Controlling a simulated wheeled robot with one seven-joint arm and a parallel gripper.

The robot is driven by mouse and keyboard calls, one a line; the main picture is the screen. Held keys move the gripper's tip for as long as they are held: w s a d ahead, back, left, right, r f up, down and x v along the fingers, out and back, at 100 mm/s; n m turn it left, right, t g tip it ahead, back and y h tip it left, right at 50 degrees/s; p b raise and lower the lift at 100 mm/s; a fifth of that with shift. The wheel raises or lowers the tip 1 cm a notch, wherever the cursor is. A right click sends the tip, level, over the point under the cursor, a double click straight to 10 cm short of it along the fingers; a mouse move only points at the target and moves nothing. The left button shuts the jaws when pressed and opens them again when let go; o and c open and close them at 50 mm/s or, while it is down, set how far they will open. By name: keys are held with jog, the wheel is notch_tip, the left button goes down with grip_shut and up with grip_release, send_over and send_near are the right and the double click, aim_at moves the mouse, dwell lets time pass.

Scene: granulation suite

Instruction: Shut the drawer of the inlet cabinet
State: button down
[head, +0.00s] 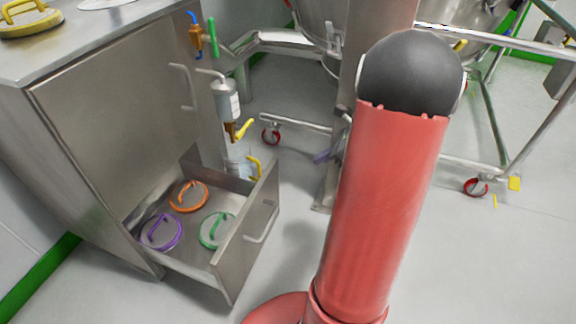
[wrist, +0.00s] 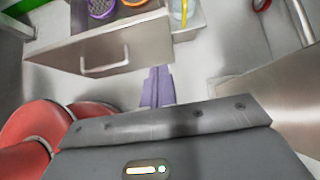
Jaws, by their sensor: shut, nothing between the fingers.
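The inlet cabinet (head: 100,115) is a grey steel box at the left of the head view. Its drawer (head: 240,250) is pulled open, with a bar handle (head: 262,222) on its front. Inside lie an orange (head: 188,196), a purple (head: 160,232) and a green ring-shaped piece (head: 213,231) with handles. In the wrist view the drawer front (wrist: 135,45) and handle (wrist: 104,68) are at the upper left. My gripper (wrist: 158,70) has purple fingers, shut and empty, apart from the handle and to its right.
A steel frame on red casters (head: 271,135) stands behind. Pale floor (head: 285,250) is free in front of the drawer.

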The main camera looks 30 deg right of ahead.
aim_at(275, 169)
jog(key=x, duration=0.4)
jog(key=w+r+b+x, duration=0.1)
jog(key=x, duration=0.3)
jog(key=a+b+x, duration=0.1)
jog(key=x, duration=0.3)
jog(key=shift+w+r, duration=0.2)
jog(key=shift+r, duration=0.1)
jog(key=shift+w+a, duration=0.25)
jog(key=shift+w, duration=0.05)
